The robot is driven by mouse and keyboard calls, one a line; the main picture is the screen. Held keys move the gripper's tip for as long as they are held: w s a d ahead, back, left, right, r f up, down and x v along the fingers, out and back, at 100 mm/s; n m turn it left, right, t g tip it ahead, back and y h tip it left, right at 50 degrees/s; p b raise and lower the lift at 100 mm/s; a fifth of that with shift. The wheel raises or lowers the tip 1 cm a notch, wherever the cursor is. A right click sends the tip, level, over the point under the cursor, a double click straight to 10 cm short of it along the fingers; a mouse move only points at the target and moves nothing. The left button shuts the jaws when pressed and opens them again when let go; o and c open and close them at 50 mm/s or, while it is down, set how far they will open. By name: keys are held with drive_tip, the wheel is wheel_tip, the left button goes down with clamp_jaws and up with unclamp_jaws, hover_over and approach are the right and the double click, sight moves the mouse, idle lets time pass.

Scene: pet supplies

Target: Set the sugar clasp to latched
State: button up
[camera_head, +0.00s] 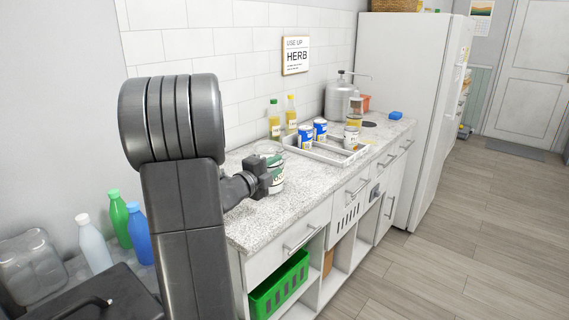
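A clear container with a white and green label (277,179) stands on the speckled counter (300,213), near its front left part. Its label is too small and too covered to read, so I cannot tell if it is the sugar jar. No clasp can be made out. My gripper (264,178) is right in front of the container and hides its left side. I cannot tell whether it touches the container or whether its fingers are open.
A white divided tray (325,152) with blue-and-white cans (306,137) stands further along the counter. Two yellow bottles (274,120) and a metal pump canister (339,96) are behind. A green basket (280,287) sits below. Plastic bottles (94,243) stand at left.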

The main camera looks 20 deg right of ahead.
sight(287, 157)
drive_tip(key=v, duration=0.7)
drive_tip(key=shift+s, duration=0.15)
drive_tip(key=shift+a, duration=0.1)
drive_tip(key=p+x, duration=0.1)
drive_tip(key=x, duration=1.3)
drive_tip(key=shift+a, duration=0.1)
